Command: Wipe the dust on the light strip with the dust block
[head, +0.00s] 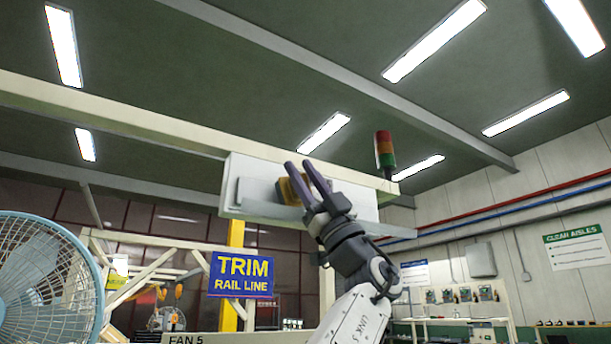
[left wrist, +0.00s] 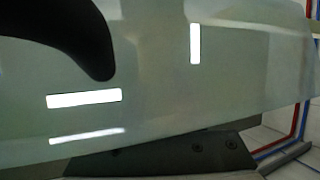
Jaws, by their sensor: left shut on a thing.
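The light strip (head: 250,170) is a long white housing under the overhead beam, in the middle of the head view. My left gripper (head: 300,166) is raised in front of it, its dark fingers pointing up. It is shut on the dust block (head: 284,191), a yellow-brown block with a darker part, seen partly behind the fingers. The block overlaps the strip's front; I cannot tell whether it touches. The left wrist view shows a glossy pale surface (left wrist: 150,75) with bright reflections and one dark finger (left wrist: 65,35). No dust can be made out. My right gripper is not in view.
A cream beam (head: 130,117) runs above the strip. A red-green signal lamp (head: 385,155) stands right of it. A blue fan (head: 45,280) is at the lower left, and a blue TRIM RAIL LINE sign (head: 241,274) hangs below the strip.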

